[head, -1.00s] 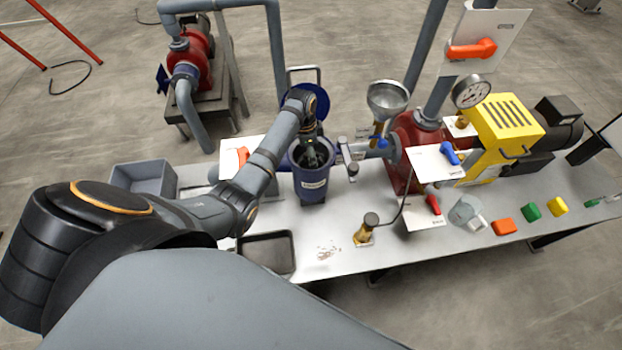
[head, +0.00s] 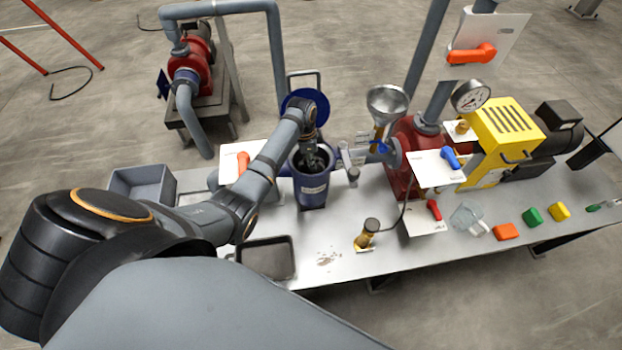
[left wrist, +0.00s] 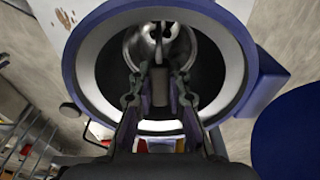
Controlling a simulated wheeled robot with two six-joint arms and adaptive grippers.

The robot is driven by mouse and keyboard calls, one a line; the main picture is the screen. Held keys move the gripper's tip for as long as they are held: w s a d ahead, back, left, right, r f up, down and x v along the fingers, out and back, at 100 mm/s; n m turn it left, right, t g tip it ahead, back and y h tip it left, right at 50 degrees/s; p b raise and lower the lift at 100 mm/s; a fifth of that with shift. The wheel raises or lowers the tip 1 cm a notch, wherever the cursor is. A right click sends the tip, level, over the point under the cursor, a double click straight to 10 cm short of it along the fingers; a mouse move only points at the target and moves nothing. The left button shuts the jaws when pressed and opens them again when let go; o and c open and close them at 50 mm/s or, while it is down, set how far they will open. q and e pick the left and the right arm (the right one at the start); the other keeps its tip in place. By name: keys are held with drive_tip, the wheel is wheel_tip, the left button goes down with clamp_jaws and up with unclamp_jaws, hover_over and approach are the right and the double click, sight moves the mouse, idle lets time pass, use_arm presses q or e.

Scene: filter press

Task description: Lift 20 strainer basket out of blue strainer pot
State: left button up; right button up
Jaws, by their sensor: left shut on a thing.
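The blue strainer pot (head: 312,188) stands upright on the bench, with its blue lid (head: 306,104) swung open behind it. My left gripper (head: 314,162) reaches down into the pot's mouth from above. In the left wrist view the gripper (left wrist: 160,84) is shut on the handle of the strainer basket (left wrist: 185,45). The grey metal basket shows inside the pot's rim (left wrist: 240,75); its lower part is hidden in the dark interior. My right gripper is not in view.
A grey bin (head: 143,183) and a dark shallow tray (head: 266,258) are to the left. A funnel (head: 387,102), red pump (head: 408,150) and yellow guard (head: 502,130) stand to the right.

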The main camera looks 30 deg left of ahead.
use_arm(q)
drive_tip(key=shift+r, duration=0.1)
clamp_jaws()
wheel_tip(320, 180, up, 11)
drive_tip(key=p, duration=0.8)
wheel_tip(320, 180, up, 10)
drive_tip(key=p, duration=0.4)
drive_tip(key=s+d+r, duration=0.1)
drive_tip(key=s+d, duration=0.4)
drive_tip(key=s, duration=0.2)
drive_tip(key=shift+d+r, duration=0.2)
drive_tip(key=shift+d, duration=0.05)
drive_tip(key=shift+f, duration=0.1)
